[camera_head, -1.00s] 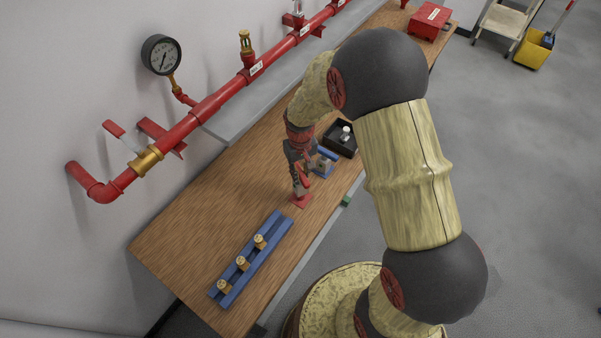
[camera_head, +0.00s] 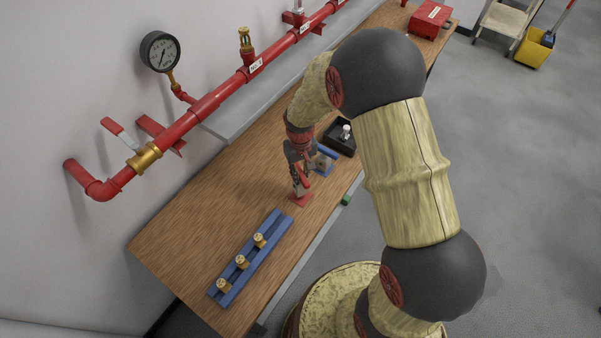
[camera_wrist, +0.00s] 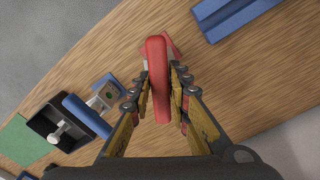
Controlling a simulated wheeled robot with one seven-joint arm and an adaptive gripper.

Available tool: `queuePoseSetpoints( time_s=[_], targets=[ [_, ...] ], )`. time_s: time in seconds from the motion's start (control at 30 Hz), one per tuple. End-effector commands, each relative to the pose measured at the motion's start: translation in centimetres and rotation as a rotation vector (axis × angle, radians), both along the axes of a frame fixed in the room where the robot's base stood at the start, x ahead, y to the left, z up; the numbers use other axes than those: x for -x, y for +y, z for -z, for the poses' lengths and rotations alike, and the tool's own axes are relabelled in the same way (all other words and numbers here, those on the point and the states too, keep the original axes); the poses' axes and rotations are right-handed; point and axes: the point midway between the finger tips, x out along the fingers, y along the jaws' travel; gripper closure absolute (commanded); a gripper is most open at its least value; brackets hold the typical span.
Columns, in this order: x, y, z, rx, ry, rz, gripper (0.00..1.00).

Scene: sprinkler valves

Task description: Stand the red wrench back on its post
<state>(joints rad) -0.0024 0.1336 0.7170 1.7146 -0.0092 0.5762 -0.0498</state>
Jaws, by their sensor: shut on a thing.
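The red wrench (camera_wrist: 158,80) is between the two fingers of my gripper (camera_wrist: 157,97) in the wrist view, and the fingers are shut on it. In the head view my gripper (camera_head: 301,180) points down over the wooden bench, close above a small red base plate (camera_head: 301,199). The plate also shows partly behind the wrench in the wrist view (camera_wrist: 174,46). Whether the wrench touches the plate, and any post on it, I cannot tell, as the wrench and fingers hide the spot.
A blue rack (camera_head: 252,258) with several brass sprinkler heads lies on the bench (camera_head: 200,215) toward the front. A blue block (camera_head: 325,158) and a black tray (camera_head: 334,145) with a pale fitting stand just behind my gripper. Red piping (camera_head: 210,103) runs along the wall.

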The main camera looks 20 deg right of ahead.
Motion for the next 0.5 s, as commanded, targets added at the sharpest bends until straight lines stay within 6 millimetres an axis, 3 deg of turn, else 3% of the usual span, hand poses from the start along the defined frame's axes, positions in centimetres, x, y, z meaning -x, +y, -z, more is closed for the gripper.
queuePoseSetpoints(
  time_s=[0.5],
  targets=[
    [-0.1, 0.0, 1.1, 0.0, -0.002, 0.0, 1.0]
  ],
)
